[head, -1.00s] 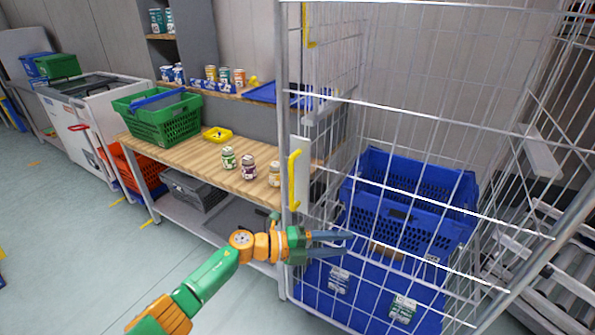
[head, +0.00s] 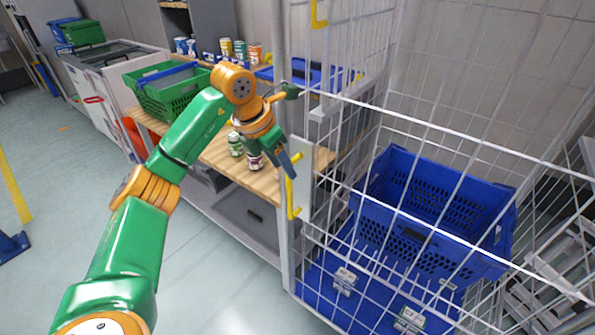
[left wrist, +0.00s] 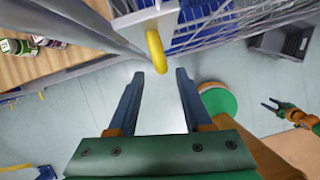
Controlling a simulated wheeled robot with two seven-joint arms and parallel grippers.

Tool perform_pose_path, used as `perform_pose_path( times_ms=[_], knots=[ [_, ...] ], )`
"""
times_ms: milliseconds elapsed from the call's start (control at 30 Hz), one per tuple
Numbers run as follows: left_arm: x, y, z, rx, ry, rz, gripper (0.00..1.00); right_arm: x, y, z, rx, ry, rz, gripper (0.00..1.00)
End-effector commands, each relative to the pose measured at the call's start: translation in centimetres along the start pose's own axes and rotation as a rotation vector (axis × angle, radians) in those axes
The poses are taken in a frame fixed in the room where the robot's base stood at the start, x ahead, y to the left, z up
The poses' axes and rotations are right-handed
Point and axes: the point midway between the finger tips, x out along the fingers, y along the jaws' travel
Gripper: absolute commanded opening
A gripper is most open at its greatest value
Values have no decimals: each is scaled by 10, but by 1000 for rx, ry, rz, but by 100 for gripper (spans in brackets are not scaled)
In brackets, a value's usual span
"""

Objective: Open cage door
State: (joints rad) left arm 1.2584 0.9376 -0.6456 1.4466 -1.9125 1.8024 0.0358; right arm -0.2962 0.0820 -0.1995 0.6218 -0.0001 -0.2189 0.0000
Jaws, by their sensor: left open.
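The wire cage (head: 288,240) stands at centre right in the head view, its mesh front closed across the opening. A yellow handle (head: 292,202) sits on a pale plate on the cage's left front post. It also shows in the left wrist view (left wrist: 156,50), just beyond the fingertips. My left gripper (head: 287,166) points down near the handle's upper end; in the left wrist view (left wrist: 157,72) its fingers are open with nothing between them. My right gripper (left wrist: 270,104) shows small at the right of the left wrist view, its fingers apart and empty.
Inside the cage is a blue crate (head: 440,268). Left of the cage is a wooden-topped bench (head: 262,190) with cans and a green basket (head: 165,100). A second yellow fitting (head: 319,15) is higher on the cage. The floor in front of the bench is clear.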

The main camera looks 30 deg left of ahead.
Motion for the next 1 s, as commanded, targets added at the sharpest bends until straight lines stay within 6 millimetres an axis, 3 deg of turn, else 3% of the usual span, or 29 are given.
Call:
perform_pose_path(
  times_ms=[300, 567, 600, 767, 800, 1000],
  knots=[
    [56, -2, 0, 0, 3, -6, 50, -11, -1, 4, 1, -11, -2, 50],
    [63, -1, 0, 1, -1, -4, 50, -11, -2, 3, 1, -8, -4, 50],
    [63, -1, 0, 1, -1, -4, 47, -11, -2, 3, 1, -8, -4, 50],
    [62, -1, 0, 1, -1, -5, 4, -11, -3, 2, 1, -7, -4, 50],
    [62, -2, 0, 1, -1, -5, 0, -11, -3, 2, 1, -7, -4, 50],
    [62, -2, 0, 1, -1, -5, 0, -11, -3, 2, 1, -6, -4, 50]
  ],
)
